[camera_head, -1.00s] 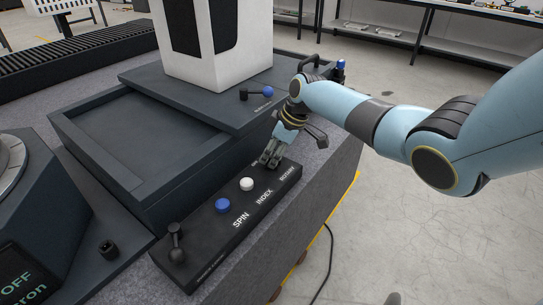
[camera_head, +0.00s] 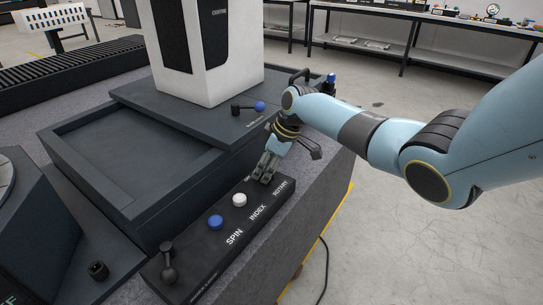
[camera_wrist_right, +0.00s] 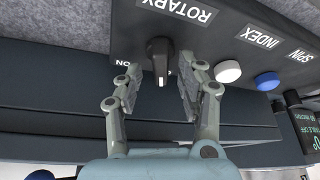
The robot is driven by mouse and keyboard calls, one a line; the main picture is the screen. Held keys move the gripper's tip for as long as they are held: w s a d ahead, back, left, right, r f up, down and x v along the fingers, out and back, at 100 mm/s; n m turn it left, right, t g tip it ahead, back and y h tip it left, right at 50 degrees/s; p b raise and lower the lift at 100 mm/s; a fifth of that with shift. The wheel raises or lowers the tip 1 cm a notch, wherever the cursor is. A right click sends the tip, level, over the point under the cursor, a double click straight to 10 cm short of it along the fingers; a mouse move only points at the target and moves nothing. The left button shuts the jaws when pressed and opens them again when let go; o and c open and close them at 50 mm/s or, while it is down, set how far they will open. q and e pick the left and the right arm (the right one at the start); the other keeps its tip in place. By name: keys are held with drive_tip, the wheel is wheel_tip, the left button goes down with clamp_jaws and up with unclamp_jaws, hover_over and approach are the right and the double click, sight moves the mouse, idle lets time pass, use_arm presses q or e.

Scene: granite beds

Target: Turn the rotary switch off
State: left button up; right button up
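The rotary switch is a black knob (camera_wrist_right: 158,55) with a white pointer line, below the "ROTARY" label in the right wrist view. The line points toward the bottom of that picture. An "ON" mark is partly visible left of the knob; any mark on the other side is hidden by a finger. My right gripper (camera_wrist_right: 158,75) is open, with one finger on each side of the knob and gaps visible. In the head view, my right gripper (camera_head: 265,172) is at the far end of the black control panel (camera_head: 205,262) and hides the knob. My left gripper is not in view.
A white INDEX button (camera_head: 239,200) and a blue SPIN button (camera_head: 216,222) sit beside the switch. A black lever (camera_head: 168,262) stands at the panel's near end. Open floor lies to the right.

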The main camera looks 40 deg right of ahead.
drive_tip(key=v, duration=1.1)
drive_tip(key=shift+d, duration=0.2)
drive_tip(key=shift+s, duration=0.1)
drive_tip(key=s+a+f+m+g+b, duration=0.1)
drive_tip(key=s+a+f+m+g, duration=0.15)
drive_tip(key=s+f, duration=1.1)
drive_tip(key=s+a+f+m+g+b, duration=0.1)
drive_tip(key=s+a+f+g, duration=0.15)
drive_tip(key=s+f, duration=1.05)
drive_tip(key=s+a+f+m+t+h, duration=0.1)
drive_tip(key=s+a+f, duration=0.1)
drive_tip(key=s+f, duration=0.7)
drive_tip(key=s+a+f+m+t+h+b, duration=0.1)
drive_tip(key=s+a+f+m+h, duration=0.1)
drive_tip(key=s+f, duration=0.7)
drive_tip(key=shift+s+a, duration=0.5)
drive_tip(key=shift+s, duration=1.45)
drive_tip(key=shift+f, duration=0.15)
